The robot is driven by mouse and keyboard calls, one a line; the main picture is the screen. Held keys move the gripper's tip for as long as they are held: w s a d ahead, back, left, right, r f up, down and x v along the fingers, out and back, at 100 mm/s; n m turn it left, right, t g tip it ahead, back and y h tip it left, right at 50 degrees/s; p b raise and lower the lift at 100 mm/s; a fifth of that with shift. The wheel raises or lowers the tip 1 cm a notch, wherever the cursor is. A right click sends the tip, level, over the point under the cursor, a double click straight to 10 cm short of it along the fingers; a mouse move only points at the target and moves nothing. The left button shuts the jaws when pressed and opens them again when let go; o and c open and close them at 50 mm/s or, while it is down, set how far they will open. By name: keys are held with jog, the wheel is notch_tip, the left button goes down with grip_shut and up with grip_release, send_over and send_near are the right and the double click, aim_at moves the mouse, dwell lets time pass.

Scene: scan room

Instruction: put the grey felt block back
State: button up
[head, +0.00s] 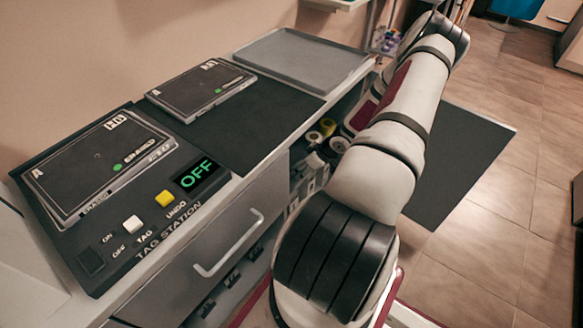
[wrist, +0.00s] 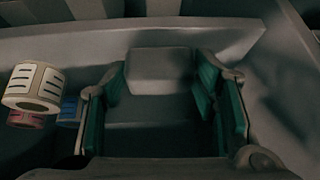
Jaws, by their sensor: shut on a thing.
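In the wrist view my gripper (wrist: 160,100) has its two green-padded fingers on either side of a plain grey block (wrist: 162,65), shut on it. The block looks like the grey felt block. Its lower part is in shadow, and I cannot tell whether it touches the surface below. In the head view my arm folds down beside the counter's right end. My gripper and the block are hidden there.
A white label roll (wrist: 35,85) lies left of my gripper, beside a pale wall (wrist: 150,38). The counter carries a tag station (head: 150,235) reading OFF, a dark tablet-like panel (head: 200,85) and an empty grey tray (head: 300,58). A drawer handle (head: 230,245) sits below.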

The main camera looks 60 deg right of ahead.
aim_at(294, 165)
jog(key=shift+w, duration=0.55)
jog(key=w+b, duration=0.1)
jog(key=w, duration=0.2)
jog(key=shift+a, duration=0.15)
jog(key=shift+b+x, duration=0.85)
jog(key=shift+b, duration=0.1)
jog(key=shift+s, duration=0.15)
jog(key=shift+f, duration=0.1)
jog(key=o, duration=1.1)
jog(key=p+v, duration=0.7)
jog(key=v, duration=0.5)
jog(key=shift+p, duration=0.3)
